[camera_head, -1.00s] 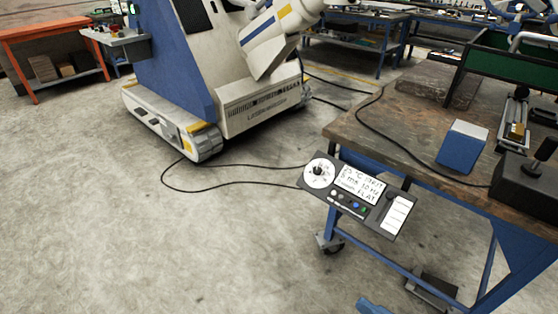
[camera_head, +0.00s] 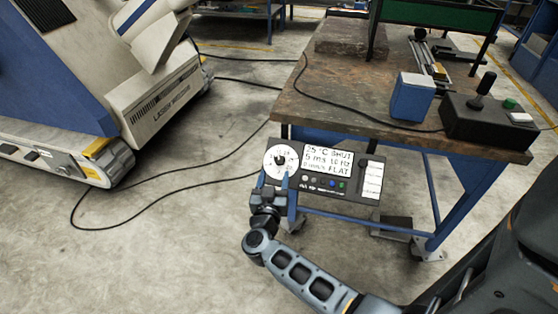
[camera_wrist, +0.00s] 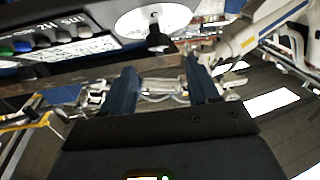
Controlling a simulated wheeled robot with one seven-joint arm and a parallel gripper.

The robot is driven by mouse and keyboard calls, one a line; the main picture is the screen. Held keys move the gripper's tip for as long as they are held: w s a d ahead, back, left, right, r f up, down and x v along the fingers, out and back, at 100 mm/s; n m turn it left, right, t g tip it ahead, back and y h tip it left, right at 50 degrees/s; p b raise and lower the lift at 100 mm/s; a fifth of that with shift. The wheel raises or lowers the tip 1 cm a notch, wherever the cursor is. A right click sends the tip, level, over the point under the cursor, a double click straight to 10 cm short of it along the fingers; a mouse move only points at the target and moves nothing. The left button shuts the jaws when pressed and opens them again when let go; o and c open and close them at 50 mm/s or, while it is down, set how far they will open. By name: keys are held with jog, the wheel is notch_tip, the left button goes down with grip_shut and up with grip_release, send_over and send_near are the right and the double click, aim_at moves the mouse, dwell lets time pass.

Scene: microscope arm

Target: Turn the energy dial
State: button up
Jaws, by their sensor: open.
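The control panel (camera_head: 325,168) hangs at the front left corner of the workbench. Its dial is a white disc (camera_head: 270,158) with a small black knob (camera_head: 280,161) at the panel's left end. My gripper (camera_head: 274,175) is open, its two blue fingers pointing up at the dial's lower part; contact cannot be told. In the wrist view the dial (camera_wrist: 138,22) and its black knob (camera_wrist: 154,36) show upside down beyond the fingertips (camera_wrist: 158,72). Nothing shows between the fingers.
The panel has a lettered display (camera_head: 328,158) and a row of coloured buttons (camera_head: 325,182). A blue box (camera_head: 411,98) and a black joystick box (camera_head: 487,120) stand on the workbench (camera_head: 345,95). A large white-and-blue machine (camera_head: 95,75) stands left. Cables cross the floor.

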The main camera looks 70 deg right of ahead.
aim_at(279, 160)
jog(key=shift+b+x, duration=0.4)
jog(key=shift+x, duration=3.85)
jog(key=shift+s+f, duration=0.1)
jog(key=shift+f, duration=0.05)
jog(key=c, duration=1)
jog(key=shift+o, duration=0.2)
jog(key=shift+g, duration=0.3)
